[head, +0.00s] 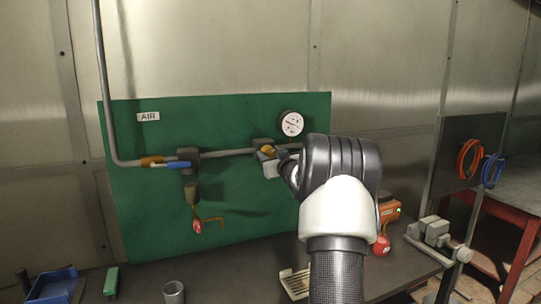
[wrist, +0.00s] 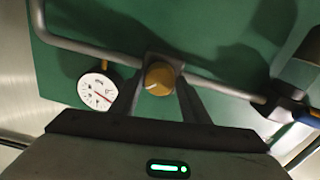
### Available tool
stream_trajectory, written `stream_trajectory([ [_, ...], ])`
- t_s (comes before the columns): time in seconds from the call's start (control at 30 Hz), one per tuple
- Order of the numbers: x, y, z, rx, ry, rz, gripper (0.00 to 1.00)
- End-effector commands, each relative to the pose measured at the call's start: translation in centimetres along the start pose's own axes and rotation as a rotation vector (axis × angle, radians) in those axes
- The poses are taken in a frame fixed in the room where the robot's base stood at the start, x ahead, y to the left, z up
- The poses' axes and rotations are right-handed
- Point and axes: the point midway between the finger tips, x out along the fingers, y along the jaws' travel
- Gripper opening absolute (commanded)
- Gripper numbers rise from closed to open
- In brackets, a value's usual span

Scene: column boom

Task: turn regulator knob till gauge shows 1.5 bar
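The yellow-orange regulator knob (wrist: 159,78) shows in the middle of the wrist view, with a pale mark on its face. In the head view the knob (head: 267,150) is partly visible on the pipe, just left of my wrist. My gripper (wrist: 162,92) faces it, with one dark finger on each side of the knob. The fingers look open, with a slim gap at the right; contact is not visible. The white round gauge (head: 291,123) is above right of the knob in the head view. It also shows in the wrist view (wrist: 97,92), where its red needle is visible but its numbers are too small to read.
A green panel (head: 235,110) carries the grey pipe, a blue-handled valve (head: 175,164) and a hanging part with a red end (head: 197,226). On the bench stand a blue bin (head: 54,286), a metal cup (head: 173,292) and an orange device (head: 389,212) right of my arm.

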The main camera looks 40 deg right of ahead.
Motion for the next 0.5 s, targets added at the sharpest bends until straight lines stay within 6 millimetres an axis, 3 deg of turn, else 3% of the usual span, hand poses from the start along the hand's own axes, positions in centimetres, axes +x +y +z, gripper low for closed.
stream_trajectory([
  [0.03, -0.01, 0.00, -0.01, 0.000, 0.000, 0.000, 0.33],
  [0.17, -0.02, 0.00, -0.01, 0.000, 0.000, 0.000, 0.14],
  [0.5, -0.02, -0.11, 0.10, -0.133, 0.008, 0.000, 0.14],
])
